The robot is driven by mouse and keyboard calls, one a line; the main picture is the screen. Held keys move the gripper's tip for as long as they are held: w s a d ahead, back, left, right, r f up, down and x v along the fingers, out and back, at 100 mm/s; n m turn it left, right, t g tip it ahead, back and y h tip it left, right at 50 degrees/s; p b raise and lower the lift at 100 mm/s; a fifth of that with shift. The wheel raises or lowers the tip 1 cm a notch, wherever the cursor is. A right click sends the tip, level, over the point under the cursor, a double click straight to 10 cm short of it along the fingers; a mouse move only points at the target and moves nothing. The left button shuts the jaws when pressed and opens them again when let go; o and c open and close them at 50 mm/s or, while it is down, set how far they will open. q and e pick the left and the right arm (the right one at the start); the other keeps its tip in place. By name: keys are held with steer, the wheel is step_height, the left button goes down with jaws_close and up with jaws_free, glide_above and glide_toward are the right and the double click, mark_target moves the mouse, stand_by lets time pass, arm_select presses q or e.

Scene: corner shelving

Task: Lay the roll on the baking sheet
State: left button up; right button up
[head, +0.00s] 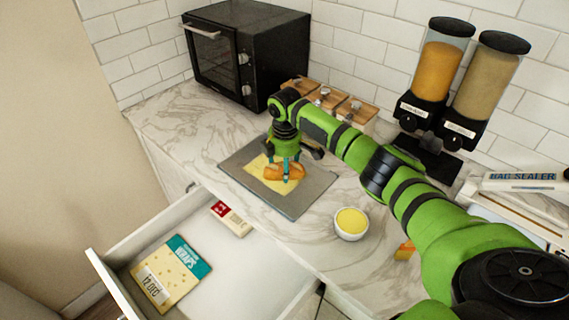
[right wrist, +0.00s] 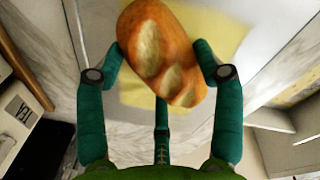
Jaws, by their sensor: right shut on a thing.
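The roll (head: 278,173), golden brown with pale scores on top, is between the fingers of my right gripper (head: 285,170), over the grey baking sheet (head: 300,200). A yellow sheet (head: 254,172) lies on the baking sheet under the roll. In the right wrist view the roll (right wrist: 155,45) is gripped between the two side fingers, slightly tilted, with the yellow sheet (right wrist: 222,32) behind it. I cannot tell whether the roll touches the surface below. My left gripper is out of view.
A black oven (head: 270,45) and wooden boxes (head: 355,112) stand behind. A white bowl (head: 351,224) with yellow contents is right of the sheet. Two dispensers (head: 440,60) stand at the back right. An open drawer (head: 250,270) in front holds a wraps packet (head: 172,272) and a smaller packet (head: 231,218).

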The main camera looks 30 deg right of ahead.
steer(key=o, duration=1)
steer(key=shift+f, duration=0.1)
steer(key=shift+o, duration=0.2)
step_height(320, 180, up, 12)
steer(key=s+b, duration=0.1)
steer(key=b, duration=0.1)
steer(key=shift+a, duration=0.2)
